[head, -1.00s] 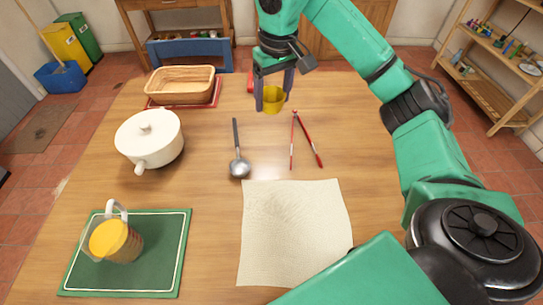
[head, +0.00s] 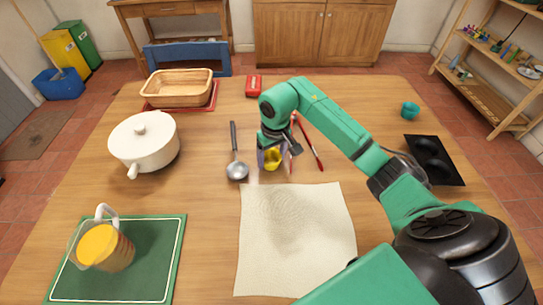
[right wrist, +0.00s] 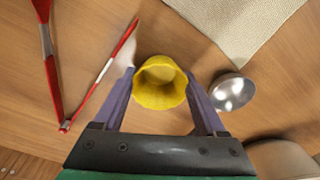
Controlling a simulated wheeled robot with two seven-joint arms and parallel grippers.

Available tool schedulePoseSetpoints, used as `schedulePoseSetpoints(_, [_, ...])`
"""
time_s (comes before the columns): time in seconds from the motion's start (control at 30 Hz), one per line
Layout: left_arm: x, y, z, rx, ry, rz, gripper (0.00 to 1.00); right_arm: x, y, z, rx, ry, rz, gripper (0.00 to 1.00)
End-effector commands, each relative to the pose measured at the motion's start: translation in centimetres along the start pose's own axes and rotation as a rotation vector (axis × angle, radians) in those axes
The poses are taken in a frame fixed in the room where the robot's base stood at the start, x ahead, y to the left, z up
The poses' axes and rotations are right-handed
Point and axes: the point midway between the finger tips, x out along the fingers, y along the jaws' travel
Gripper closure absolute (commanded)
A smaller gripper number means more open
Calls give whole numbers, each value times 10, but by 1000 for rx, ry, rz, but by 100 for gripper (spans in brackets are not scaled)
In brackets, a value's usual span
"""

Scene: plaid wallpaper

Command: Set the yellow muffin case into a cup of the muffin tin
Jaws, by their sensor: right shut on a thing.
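The yellow muffin case (head: 272,158) is held in my right gripper (head: 272,162), over the table between the ladle and the red tongs. In the right wrist view the yellow muffin case (right wrist: 160,83) sits between both fingers of my right gripper (right wrist: 162,95), its open mouth facing the camera. The black muffin tin (head: 434,160) lies at the right side of the table, partly hidden behind my right arm. Two of its cups show and look empty. My left gripper is not in view.
A ladle (head: 236,168) and red-handled tongs (head: 309,145) lie close beside the held case. A cream cloth (head: 295,235) lies in front. A teal cup-like thing (head: 410,110) stands behind the tin. A white pot (head: 144,140) stands at left.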

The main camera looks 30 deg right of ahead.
Motion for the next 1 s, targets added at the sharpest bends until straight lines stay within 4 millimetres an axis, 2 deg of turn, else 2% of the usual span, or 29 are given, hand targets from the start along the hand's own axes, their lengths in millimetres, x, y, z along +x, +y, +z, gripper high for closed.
schedulePoseSetpoints(0.27, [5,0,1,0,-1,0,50,4,0,0,0,1,0,78])
schedulePoseSetpoints(0.3, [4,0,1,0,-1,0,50,2,0,0,0,1,-1,15])
schedulePoseSetpoints(0.33, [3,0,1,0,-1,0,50,2,0,0,0,1,-1,4])
schedulePoseSetpoints(0.37, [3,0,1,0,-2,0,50,2,0,0,0,1,-1,0])
schedulePoseSetpoints(0.57, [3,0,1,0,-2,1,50,2,0,0,0,1,-1,0])
schedulePoseSetpoints(0.73, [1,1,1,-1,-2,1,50,-8,0,-1,0,3,1,0])
schedulePoseSetpoints(0.87, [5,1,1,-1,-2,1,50,-30,1,-2,0,6,2,0])
schedulePoseSetpoints(1.0, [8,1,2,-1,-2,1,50,-64,1,-2,0,8,2,0])
